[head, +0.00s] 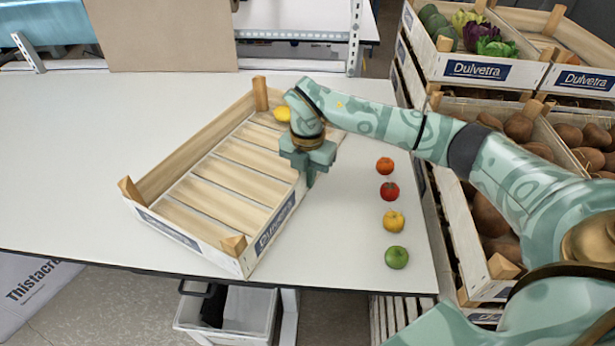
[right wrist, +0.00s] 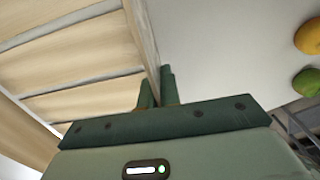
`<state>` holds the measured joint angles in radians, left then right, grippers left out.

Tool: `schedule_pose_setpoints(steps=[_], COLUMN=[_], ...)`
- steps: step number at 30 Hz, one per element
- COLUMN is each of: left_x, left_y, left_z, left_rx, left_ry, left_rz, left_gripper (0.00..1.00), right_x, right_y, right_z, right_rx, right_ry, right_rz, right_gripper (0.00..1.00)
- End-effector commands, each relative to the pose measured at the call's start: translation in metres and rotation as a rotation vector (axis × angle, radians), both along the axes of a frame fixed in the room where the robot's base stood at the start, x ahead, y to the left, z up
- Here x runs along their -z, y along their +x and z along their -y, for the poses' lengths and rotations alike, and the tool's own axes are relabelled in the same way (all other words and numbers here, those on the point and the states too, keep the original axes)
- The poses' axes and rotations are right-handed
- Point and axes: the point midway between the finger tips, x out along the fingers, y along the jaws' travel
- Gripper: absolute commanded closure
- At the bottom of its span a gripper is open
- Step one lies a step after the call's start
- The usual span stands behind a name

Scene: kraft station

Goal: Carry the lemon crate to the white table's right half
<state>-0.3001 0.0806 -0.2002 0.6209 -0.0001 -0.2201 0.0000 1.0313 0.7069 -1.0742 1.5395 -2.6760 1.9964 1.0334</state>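The lemon crate (head: 167,227) is a shallow wooden crate with a slatted floor and "Dulvetra" labels. It sits turned at an angle on the white table (head: 60,150), its near corner at the front edge. A yellow lemon (head: 282,114) lies at its far end, partly behind my arm. My right gripper (head: 310,178) is at the crate's right wall, pointing down. In the right wrist view, its two fingers (right wrist: 158,92) stand close together on either side of the crate wall (right wrist: 143,35), closed on it. My left gripper is not in view.
A tomato (head: 389,191), an orange fruit (head: 385,164), a yellow fruit (head: 393,221) and a green fruit (head: 396,257) line the table's right part. Stacked produce crates (head: 475,70) stand beyond its right edge. The table's left part is clear. A white bin (head: 245,312) is below.

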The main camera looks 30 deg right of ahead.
Motion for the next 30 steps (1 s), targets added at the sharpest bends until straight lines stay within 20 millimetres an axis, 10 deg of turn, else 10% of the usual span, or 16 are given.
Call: schedule_pose_setpoints(steps=[4,7,17,30], left_x=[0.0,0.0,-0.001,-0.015], left_y=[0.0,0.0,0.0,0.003], left_z=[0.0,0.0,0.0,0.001], left_rx=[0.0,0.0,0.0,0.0], left_ry=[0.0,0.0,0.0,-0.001], left_rz=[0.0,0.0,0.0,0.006], left_gripper=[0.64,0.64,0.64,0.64], right_x=[-0.001,0.001,-0.003,-0.093], right_y=[0.0,-0.001,-0.001,0.0], right_z=[0.0,0.0,0.0,0.001], right_rx=[-0.001,0.0,0.0,0.001], right_ry=[0.003,0.001,0.001,0.0], right_rz=[0.001,-0.006,-0.003,0.0], right_gripper=[1.0,0.74,0.74,0.74])
